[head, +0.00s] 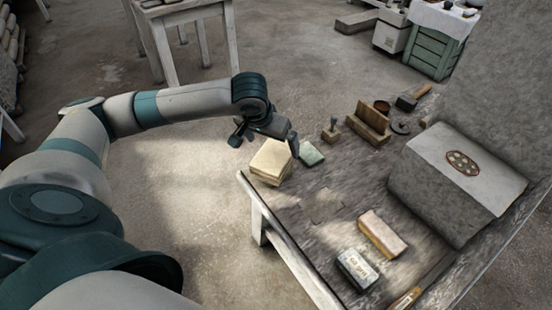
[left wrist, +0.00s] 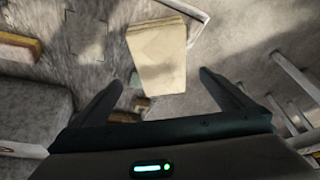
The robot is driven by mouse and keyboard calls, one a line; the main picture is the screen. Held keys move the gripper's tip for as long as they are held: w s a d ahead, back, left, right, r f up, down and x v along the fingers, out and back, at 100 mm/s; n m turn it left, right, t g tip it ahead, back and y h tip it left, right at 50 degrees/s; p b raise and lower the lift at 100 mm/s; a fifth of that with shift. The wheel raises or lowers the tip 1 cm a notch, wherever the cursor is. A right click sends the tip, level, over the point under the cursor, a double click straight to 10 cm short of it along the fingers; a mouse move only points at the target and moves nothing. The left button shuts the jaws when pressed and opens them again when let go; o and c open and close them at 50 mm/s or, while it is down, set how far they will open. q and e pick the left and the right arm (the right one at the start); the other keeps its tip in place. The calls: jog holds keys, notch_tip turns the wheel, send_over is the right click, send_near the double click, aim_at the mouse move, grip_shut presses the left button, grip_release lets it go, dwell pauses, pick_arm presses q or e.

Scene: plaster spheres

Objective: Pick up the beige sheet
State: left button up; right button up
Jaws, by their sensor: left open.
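The beige sheet (head: 273,154) appears as the pale top of a small beige stack at the left edge of the table. The left wrist view shows it (left wrist: 158,55) large, in front of the fingers. I cannot tell single sheets apart in the stack. My left gripper (head: 265,142) is open and empty, just above and behind the stack in the head view. In the left wrist view its two fingertips (left wrist: 170,75) are spread wide, apart from the sheet. My right gripper does not show.
A small green sheet (head: 311,153) lies right of the stack. A tan block (head: 382,234) and a labelled block (head: 357,269) lie nearer. Bare floor lies left of the table.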

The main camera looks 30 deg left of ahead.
aim_at(276, 158)
pick_arm(q)
jog(key=shift+x, duration=1.15)
jog(key=shift+f, duration=0.2)
jog(key=shift+w, duration=0.1)
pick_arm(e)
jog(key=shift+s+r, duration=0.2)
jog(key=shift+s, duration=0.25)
pick_arm(q)
jog(key=shift+f, duration=0.1)
